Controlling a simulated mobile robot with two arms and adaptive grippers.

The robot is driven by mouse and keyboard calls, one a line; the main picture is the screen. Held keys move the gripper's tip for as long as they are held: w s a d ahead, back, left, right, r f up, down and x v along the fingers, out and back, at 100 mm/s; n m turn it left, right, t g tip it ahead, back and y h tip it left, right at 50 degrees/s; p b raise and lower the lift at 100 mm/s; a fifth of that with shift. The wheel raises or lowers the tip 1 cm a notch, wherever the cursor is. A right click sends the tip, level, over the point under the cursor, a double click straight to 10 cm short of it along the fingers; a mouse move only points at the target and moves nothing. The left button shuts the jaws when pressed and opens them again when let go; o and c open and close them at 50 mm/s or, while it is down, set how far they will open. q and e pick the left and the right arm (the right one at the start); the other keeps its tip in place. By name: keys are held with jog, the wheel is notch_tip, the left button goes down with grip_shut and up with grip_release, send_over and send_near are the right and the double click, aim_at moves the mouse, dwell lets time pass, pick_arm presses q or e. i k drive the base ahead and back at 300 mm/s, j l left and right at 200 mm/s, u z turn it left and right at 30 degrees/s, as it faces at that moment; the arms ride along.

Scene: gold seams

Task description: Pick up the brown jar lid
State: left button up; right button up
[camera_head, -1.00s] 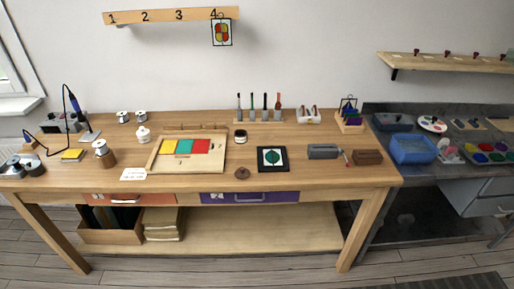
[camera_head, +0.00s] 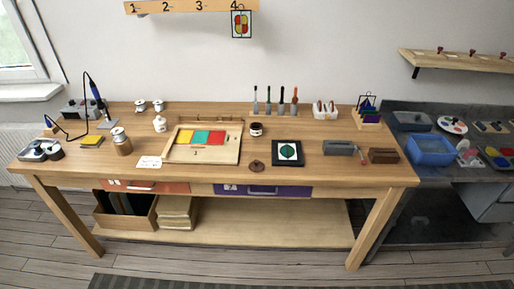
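The brown jar lid (camera_head: 257,166) is a small dark brown disc lying on the wooden workbench (camera_head: 340,173) near its front edge, above the purple drawer. It lies left of a dark square tile with a green round pattern (camera_head: 288,152) and right of the wooden tray's lower corner. A small dark jar with a pale label (camera_head: 256,129) stands behind it. Neither of my grippers is in view.
A wooden tray with coloured panels (camera_head: 204,158) lies left of the lid. A grey block (camera_head: 338,148) and a brown block (camera_head: 383,155) sit to the right. A soldering iron (camera_head: 97,96) stands at the left. The bench front around the lid is clear.

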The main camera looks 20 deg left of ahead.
aim_at(256, 166)
jog(key=i+l+u, duration=0.15)
jog(key=i+l, duration=0.25)
jog(key=i, duration=0.25)
jog(key=i+l+u, duration=0.2)
jog(key=i+l, duration=0.3)
jog(key=i, duration=0.1)
